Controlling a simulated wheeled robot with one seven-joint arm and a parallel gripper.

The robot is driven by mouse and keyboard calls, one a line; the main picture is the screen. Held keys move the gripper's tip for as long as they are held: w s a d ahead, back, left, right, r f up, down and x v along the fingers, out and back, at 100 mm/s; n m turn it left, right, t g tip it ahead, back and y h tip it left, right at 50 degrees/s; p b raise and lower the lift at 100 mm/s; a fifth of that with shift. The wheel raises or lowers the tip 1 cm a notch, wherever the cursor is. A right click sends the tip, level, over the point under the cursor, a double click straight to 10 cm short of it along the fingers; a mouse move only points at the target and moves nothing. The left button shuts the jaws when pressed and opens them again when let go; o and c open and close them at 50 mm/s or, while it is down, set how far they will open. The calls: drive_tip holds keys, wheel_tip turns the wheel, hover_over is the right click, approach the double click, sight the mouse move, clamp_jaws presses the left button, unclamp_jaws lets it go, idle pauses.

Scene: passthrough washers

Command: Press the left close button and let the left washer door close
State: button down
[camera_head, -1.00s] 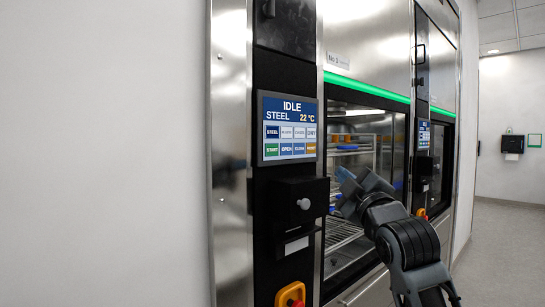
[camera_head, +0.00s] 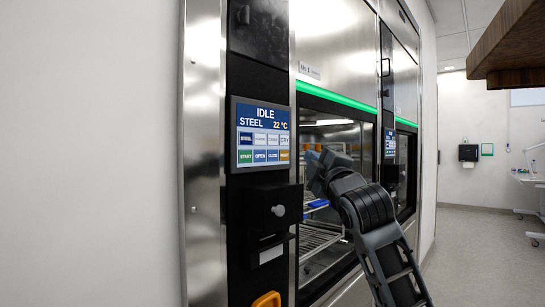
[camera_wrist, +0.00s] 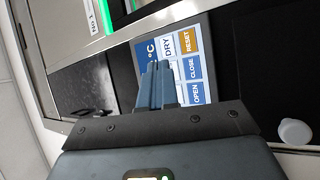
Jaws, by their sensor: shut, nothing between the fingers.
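The left washer's control panel (camera_head: 262,134) is lit and reads IDLE, STEEL, 22 °C. Its blue CLOSE button (camera_head: 272,156) is in the bottom row, between OPEN and the orange RESET button; it also shows in the wrist view (camera_wrist: 193,68). My gripper (camera_head: 317,160) is to the right of the panel, in front of the left washer's opening (camera_head: 325,255). In the wrist view its blue fingers (camera_wrist: 156,72) are shut, empty, and overlap the panel's buttons. I cannot tell the gap to the panel. Racks show inside the washer; no lowered door is clear.
A black box with a round grey knob (camera_head: 278,210) juts out below the panel. An orange-yellow control (camera_head: 267,300) is lower down. A second washer panel (camera_head: 390,144) is farther right. A brown overhanging block (camera_head: 508,45) is at upper right; the floor (camera_head: 475,250) below is free.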

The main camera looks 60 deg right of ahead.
approach(278, 150)
drive_tip(key=shift+p+x, duration=0.35)
drive_tip(key=shift+x, duration=1.95)
drive_tip(key=shift+d, duration=0.2)
drive_tip(key=shift+w, duration=0.25)
